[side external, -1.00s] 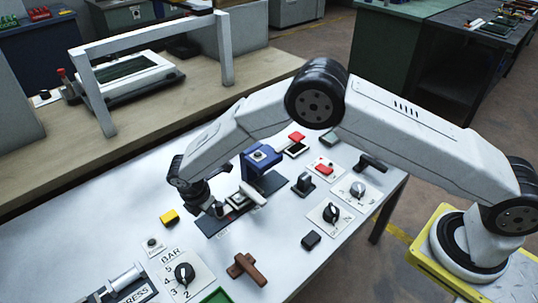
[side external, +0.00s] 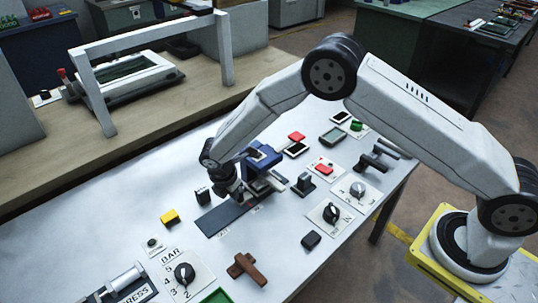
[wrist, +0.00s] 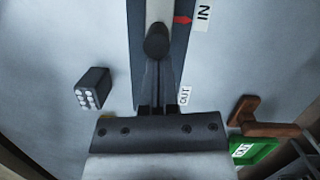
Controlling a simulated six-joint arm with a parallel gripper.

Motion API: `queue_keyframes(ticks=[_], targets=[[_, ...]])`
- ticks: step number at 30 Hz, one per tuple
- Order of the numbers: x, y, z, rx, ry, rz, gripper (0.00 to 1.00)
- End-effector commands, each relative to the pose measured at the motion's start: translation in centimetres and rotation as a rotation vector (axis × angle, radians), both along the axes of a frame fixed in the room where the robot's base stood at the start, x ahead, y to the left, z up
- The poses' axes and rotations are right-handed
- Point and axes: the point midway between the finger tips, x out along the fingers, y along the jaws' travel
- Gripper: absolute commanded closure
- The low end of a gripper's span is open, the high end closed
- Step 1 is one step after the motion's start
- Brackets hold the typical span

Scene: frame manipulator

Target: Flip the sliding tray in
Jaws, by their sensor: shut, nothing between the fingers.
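The sliding tray is a pale slide (wrist: 160,10) on a long dark rail (side external: 222,219). In the wrist view, a dark rounded knob (wrist: 157,40) stands at the slide's near end, and a red pointer (wrist: 183,20) sits beside the IN label (wrist: 203,15). The OUT label (wrist: 185,95) is further down the rail. My gripper (wrist: 155,64) is shut and empty, pointing along the rail with its tips right at the knob; I cannot tell whether they touch. In the side view my gripper (side external: 238,199) is low over the rail and partly hides the slide.
A blue fixture (side external: 262,157) stands at the rail's far end. A black block with white dots (wrist: 92,88) is left of the rail. A brown T-shaped handle (side external: 247,268) and green tray (side external: 217,297) lie nearer the front. Dials and switches crowd the right.

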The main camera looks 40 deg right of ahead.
Motion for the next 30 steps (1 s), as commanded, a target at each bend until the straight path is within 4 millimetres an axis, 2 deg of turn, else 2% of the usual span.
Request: queue_keyframes(ticks=[4,17,23,30], targets=[[-0.1,-1.2,0.0,0.0,0.0,0.002,1.0],[-0.1,-1.4,-0.1,-0.005,0.004,0.0,1.0],[-0.3,-0.2,0.0,-0.002,0.002,0.002,1.0],[-0.9,3.0,0.0,0.001,-0.001,0.008,1.0]])
